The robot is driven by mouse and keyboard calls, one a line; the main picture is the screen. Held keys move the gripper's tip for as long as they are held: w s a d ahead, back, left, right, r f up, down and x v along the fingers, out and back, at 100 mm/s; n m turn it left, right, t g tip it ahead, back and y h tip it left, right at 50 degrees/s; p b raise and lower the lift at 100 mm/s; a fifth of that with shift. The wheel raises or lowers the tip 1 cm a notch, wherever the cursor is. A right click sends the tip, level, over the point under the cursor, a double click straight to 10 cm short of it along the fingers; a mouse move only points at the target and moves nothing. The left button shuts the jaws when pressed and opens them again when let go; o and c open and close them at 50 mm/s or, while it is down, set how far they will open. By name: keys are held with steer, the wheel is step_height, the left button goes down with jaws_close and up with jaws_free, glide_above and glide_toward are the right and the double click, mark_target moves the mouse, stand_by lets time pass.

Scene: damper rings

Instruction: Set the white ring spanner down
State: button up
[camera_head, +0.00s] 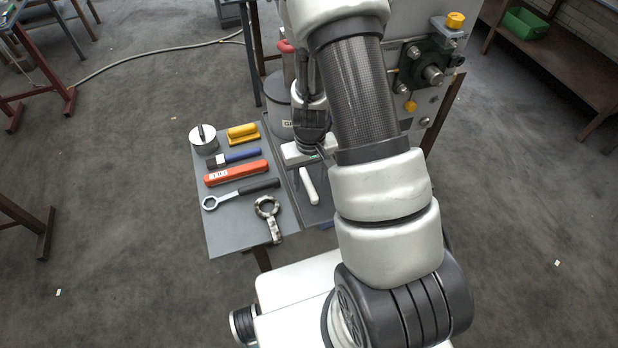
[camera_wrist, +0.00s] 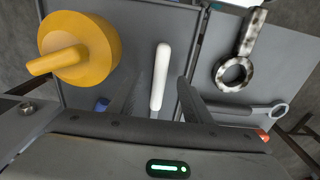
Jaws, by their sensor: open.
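A plain white bar (camera_head: 309,186), likely the white ring spanner's handle, lies on the grey right-hand surface in the head view. No ring end shows on it; my gripper or arm may hide one. In the wrist view the white bar (camera_wrist: 161,75) lies between the two dark fingers of my gripper (camera_wrist: 158,84). The fingers are open, with a visible gap on each side of the bar. A mottled white-and-dark ring spanner (camera_head: 268,220) lies on the left-hand board, apart from my gripper; it also shows in the wrist view (camera_wrist: 236,73).
The left-hand grey board (camera_head: 222,236) also bears a black-handled ring spanner (camera_head: 238,193), an orange-red tool (camera_head: 236,173), a blue-handled tool (camera_head: 236,157), a yellow block (camera_head: 242,133) and a round white piece (camera_head: 203,143). A yellow knobbed part (camera_wrist: 85,45) stands beside the bar.

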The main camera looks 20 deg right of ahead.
step_height(320, 180, up, 18)
steer(key=p, duration=0.1)
steer(key=shift+s+f, duration=0.25)
steer(key=shift+s, duration=0.05)
stand_by(0.9)
steer(key=s+a+r+t, duration=0.2)
steer(key=s+r, duration=0.5)
steer(key=r, duration=0.4)
steer(key=s+a+r+t+p, duration=0.1)
steer(key=s+a+r+t, duration=0.1)
steer(key=s+r, duration=0.5)
step_height(320, 180, up, 4)
steer(key=shift+r+t, duration=0.25)
steer(key=shift+t, duration=0.35)
steer(key=shift+s, duration=0.1)
